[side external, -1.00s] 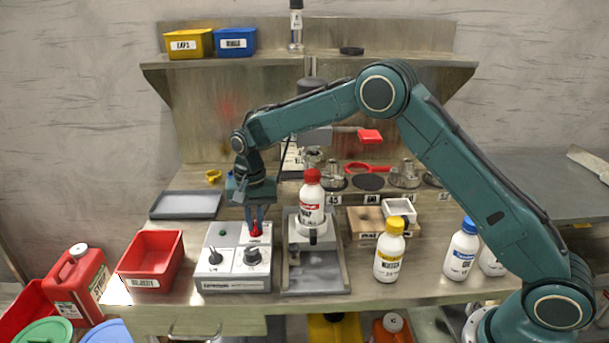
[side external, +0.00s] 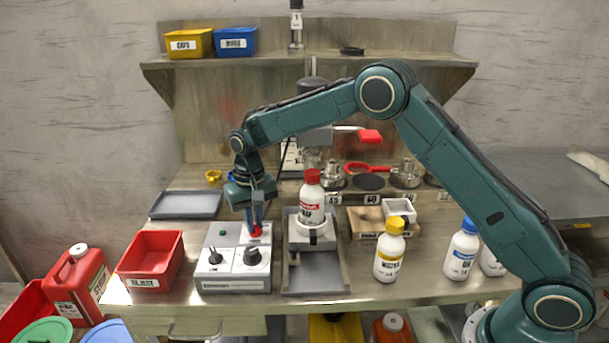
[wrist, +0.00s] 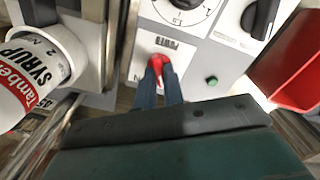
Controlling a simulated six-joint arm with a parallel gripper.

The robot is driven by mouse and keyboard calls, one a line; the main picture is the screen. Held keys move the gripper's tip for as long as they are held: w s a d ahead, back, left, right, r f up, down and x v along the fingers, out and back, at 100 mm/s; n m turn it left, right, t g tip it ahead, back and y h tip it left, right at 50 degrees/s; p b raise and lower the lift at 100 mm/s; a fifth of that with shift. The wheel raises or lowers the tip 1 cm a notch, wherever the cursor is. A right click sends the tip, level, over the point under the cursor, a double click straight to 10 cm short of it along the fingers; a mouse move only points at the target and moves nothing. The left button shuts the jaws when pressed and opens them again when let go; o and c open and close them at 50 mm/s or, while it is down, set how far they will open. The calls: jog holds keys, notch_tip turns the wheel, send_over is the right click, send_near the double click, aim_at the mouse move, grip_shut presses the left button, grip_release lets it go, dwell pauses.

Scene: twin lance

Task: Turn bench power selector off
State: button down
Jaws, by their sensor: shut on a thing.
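The grey control box (side external: 233,284) stands on the bench with two black knobs at its front. A red selector handle (side external: 255,232) sits on a white plate at its back right corner; it also shows in the wrist view (wrist: 160,67). My gripper (side external: 255,226) points down with its fingers shut on this red handle. In the wrist view my fingertips (wrist: 158,78) close around it from both sides. The plate lettering is partly hidden by the handle and fingers, so the handle's exact setting cannot be read.
A red-capped syrup bottle (side external: 311,205) stands on a machine just right of my gripper. A red bin (side external: 150,282) is left of the box. A green button (wrist: 212,80) and a black knob (wrist: 262,17) are close by. Yellow- and blue-capped bottles stand further right.

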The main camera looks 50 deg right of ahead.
jog(key=shift+r, duration=0.1)
jog(key=c, duration=1.5)
grip_release()
jog(key=shift+r, duration=0.1)
notch_tip(320, 180, up, 14)
jog(key=shift+f, duration=0.25)
